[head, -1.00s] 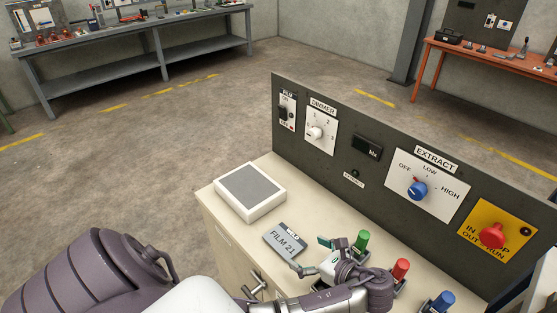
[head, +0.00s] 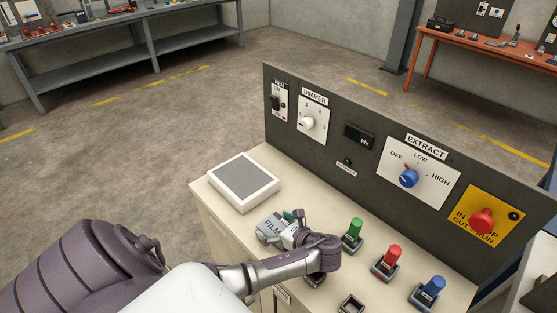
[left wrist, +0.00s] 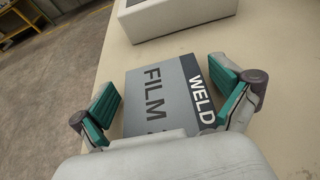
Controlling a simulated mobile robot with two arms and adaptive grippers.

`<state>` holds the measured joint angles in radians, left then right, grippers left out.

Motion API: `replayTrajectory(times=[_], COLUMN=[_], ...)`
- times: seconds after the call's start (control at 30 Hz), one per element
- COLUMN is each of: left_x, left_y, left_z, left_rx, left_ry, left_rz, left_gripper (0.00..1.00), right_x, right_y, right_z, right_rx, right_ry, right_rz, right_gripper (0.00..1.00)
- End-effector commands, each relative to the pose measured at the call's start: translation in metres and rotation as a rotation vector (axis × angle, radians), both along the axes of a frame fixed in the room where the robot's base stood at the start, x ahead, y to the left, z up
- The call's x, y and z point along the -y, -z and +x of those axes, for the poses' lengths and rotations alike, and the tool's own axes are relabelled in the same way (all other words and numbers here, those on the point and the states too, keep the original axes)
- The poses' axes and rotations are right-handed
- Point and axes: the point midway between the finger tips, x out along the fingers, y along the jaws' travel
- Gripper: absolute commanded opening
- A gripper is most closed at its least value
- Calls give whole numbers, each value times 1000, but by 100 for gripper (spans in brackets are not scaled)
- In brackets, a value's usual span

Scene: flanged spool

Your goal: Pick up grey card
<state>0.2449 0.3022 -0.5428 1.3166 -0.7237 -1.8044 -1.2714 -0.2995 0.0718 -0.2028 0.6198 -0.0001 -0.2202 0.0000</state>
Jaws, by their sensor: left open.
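The grey card (head: 269,227), lettered FILM, lies flat on the beige bench top, partly covered by my left gripper in the head view. In the left wrist view the card (left wrist: 150,97) reads FILM, with WELD on a dark strip at its right. My left gripper (head: 279,227) is over the card. In the left wrist view the open left gripper (left wrist: 162,98) has its green-padded fingers on either side of the card, with nothing gripped. Whether the fingers touch the bench is unclear. My right gripper is not in view.
A white box with a grey top (head: 243,182) stands just beyond the card. Green (head: 354,232), red (head: 391,260) and blue (head: 431,290) handles stand in holders to the right. A dark upright control panel (head: 345,165) lines the bench's back edge.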

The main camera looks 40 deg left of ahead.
Motion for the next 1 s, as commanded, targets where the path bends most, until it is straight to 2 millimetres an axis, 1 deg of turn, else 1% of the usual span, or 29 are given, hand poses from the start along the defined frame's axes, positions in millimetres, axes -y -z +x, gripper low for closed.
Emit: replayTrajectory(times=[0.1, 0.13, 0.43, 0.77, 0.87, 0.97, 1.0], left_x=[0, 0, 1, 0, 0, 0, 0], left_y=[0, 0, 0, -4, -11, -25, -32], left_z=[0, 0, 0, 0, 0, 0, 1], left_rx=[0, 0, 0, 1, 2, 4, 5], left_ry=[0, 0, 0, 0, -1, -1, -1], left_rz=[0, 0, 0, 0, 1, 1, 1], left_gripper=[100, 98, 48, 48, 48, 48, 48], right_x=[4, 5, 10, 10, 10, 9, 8], right_y=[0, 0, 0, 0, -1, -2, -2], right_z=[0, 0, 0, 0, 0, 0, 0], right_rx=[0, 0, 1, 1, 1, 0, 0], right_ry=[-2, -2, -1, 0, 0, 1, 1], right_rz=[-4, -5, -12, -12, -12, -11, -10], right_gripper=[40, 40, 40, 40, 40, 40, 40])
